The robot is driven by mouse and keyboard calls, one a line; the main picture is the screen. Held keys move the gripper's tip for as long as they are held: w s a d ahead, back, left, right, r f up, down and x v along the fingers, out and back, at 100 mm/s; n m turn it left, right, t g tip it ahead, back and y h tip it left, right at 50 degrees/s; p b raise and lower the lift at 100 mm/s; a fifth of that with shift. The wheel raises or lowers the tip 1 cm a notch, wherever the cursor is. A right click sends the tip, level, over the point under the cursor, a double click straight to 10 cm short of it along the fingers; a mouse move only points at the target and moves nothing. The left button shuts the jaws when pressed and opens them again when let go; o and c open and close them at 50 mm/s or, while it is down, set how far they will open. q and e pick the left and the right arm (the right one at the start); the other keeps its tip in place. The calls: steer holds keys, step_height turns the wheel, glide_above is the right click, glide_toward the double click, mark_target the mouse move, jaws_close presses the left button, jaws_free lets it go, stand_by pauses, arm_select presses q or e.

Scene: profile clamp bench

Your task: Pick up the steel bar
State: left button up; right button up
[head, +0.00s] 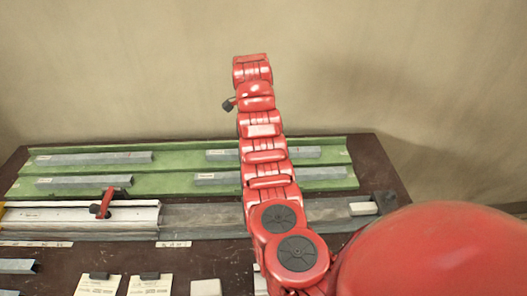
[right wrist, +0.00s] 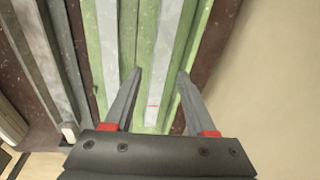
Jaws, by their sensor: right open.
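Several grey steel bars lie in a green tray (head: 190,168): two on the left, a back one (head: 93,158) and a front one (head: 84,182), and others on the right, such as one at the back (head: 300,153), partly hidden behind my red right arm. In the right wrist view, my right gripper (right wrist: 160,72) is open, with nothing held. A steel bar (right wrist: 165,60) with a small red mark runs lengthwise below and between its fingers. I cannot tell the height gap. Another bar (right wrist: 106,35) lies to its left. My left gripper is not in view.
In front of the tray runs a long profile with a white part (head: 60,216), a grey part (head: 200,216) and a red clamp lever (head: 103,205). Paper cards (head: 150,284) and more bars (head: 18,266) lie nearer. A bare wall (head: 400,90) stands behind.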

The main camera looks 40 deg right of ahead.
steer(key=f, duration=0.3)
steer(key=shift+w+d+f+p, duration=0.1)
steer(key=shift+d+f+p, duration=0.15)
steer(key=shift+p, duration=0.15)
steer(key=shift+d+f, duration=0.1)
steer(key=shift+f, duration=0.2)
steer(key=f, duration=0.1)
steer(key=f+p, duration=0.1)
steer(key=f, duration=0.1)
steer(key=d+f+p, duration=0.1)
steer(key=shift+w+f, duration=0.25)
steer(key=shift+f, duration=0.1)
jaws_close()
stand_by(0.5)
